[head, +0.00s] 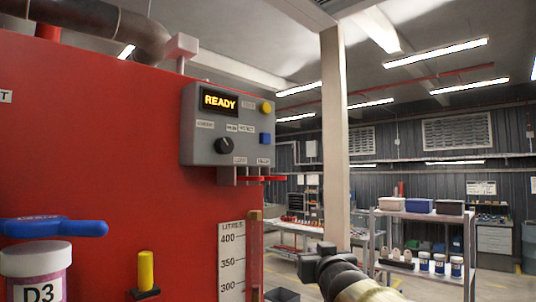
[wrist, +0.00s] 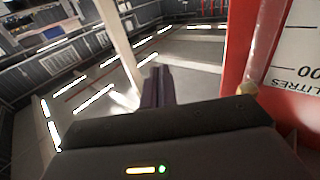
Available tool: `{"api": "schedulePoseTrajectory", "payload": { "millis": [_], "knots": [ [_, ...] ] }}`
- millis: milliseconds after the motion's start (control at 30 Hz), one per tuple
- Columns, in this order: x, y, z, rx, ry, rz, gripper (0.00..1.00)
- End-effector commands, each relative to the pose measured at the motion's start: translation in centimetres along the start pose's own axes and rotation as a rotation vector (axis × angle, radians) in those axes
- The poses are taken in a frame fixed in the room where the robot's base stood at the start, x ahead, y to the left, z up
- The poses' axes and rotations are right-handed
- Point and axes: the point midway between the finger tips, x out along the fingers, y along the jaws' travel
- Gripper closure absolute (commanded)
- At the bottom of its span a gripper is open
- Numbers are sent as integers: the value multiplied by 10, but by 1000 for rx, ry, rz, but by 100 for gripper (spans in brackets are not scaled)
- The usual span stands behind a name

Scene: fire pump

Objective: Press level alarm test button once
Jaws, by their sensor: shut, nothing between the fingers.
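A grey control box (head: 228,125) is fixed on the right side of the red tank. It carries a lit display reading READY (head: 219,101), a yellow round button (head: 266,108), a blue square button (head: 265,138) and a black knob (head: 224,146). The small labels are too blurred to read, so I cannot tell which control is the level alarm test button. My gripper (head: 325,250) is below and to the right of the box, apart from it. In the wrist view its fingers (wrist: 157,75) are together and empty, beside the red tank.
The red tank (head: 100,140) fills the left, with a litre scale (head: 231,260), a sight tube (head: 255,255) and a blue lever (head: 55,228). A jar marked D3 (head: 37,275) is in front. A pale column (head: 335,140) and stocked shelf (head: 420,212) stand behind my arm.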

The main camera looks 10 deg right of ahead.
Motion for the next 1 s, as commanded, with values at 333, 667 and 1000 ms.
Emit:
{"api": "schedulePoseTrajectory", "payload": {
  "millis": [333,667,1000],
  "knots": [
    [-29,-4,-200,-67,455,-99,100],
    [-89,-25,-319,-165,747,-218,100],
    [-93,-28,-324,-172,763,-229,100]
  ]
}}
